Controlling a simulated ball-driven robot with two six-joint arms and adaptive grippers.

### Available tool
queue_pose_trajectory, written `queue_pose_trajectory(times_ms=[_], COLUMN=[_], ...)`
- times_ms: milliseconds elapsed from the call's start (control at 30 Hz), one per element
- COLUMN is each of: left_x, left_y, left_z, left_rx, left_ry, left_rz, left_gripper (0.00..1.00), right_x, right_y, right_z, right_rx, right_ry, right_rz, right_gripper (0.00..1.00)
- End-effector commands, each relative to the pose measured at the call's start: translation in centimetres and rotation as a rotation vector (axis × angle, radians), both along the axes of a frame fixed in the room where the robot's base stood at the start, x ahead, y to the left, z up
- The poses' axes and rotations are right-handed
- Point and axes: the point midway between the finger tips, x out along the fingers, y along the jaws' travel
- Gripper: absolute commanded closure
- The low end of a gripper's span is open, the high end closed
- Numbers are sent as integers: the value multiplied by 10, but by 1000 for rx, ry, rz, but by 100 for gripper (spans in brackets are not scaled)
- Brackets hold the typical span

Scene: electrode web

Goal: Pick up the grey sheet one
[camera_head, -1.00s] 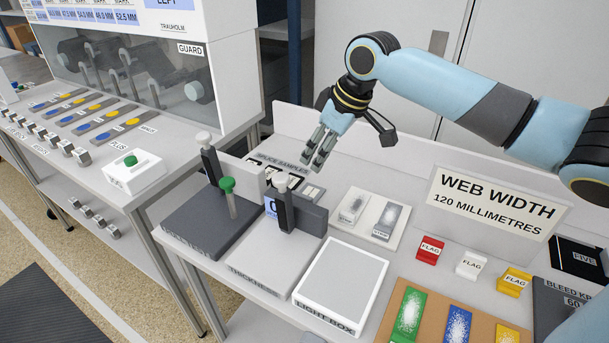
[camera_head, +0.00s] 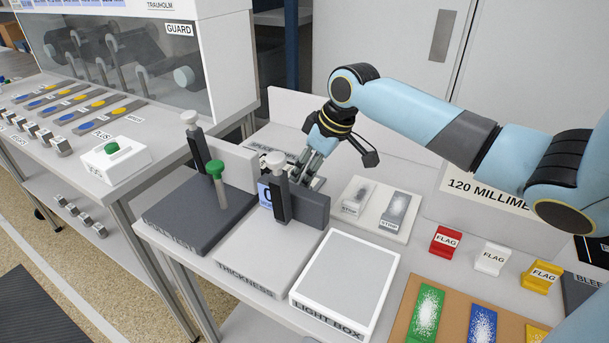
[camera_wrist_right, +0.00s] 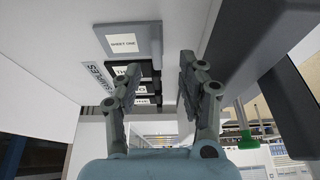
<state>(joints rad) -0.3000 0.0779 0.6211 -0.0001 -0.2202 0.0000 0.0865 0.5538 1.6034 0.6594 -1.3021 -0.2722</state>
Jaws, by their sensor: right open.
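The grey sheet one (camera_wrist_right: 128,45) is a flat grey piece with a white label reading SHEET ONE, at the upper left of the right wrist view. My right gripper (camera_wrist_right: 160,72) is open and empty, its fingers spread below and to the right of the sheet, apart from it. In the head view my right gripper (camera_head: 306,172) points down behind the thickness gauge (camera_head: 295,205). The gauge and fingers hide most of the samples area there, and I cannot make out sheet one. My left gripper is not in view.
Dark labelled pieces (camera_wrist_right: 143,88) lie beside sheet one. The dark block at the right of the wrist view is close to the fingers. A light box (camera_head: 345,280), a white tray with two strips (camera_head: 412,221) and coloured flags (camera_head: 446,242) stand to the right.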

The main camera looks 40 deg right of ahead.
Motion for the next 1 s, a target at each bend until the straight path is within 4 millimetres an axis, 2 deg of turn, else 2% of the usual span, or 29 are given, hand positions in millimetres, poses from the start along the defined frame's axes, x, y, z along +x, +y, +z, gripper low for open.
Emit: queue_pose_trajectory(times_ms=[400,667,1000], left_x=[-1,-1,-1], left_y=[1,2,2], left_z=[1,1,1], left_rx=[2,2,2], left_ry=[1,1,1], left_rz=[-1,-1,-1], left_gripper=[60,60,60], right_x=[20,21,21], right_y=[2,2,2], right_z=[-48,-51,-51], right_rx=[1,-1,-1], right_ry=[0,0,1], right_rz=[0,2,1], right_gripper=[60,60,100])
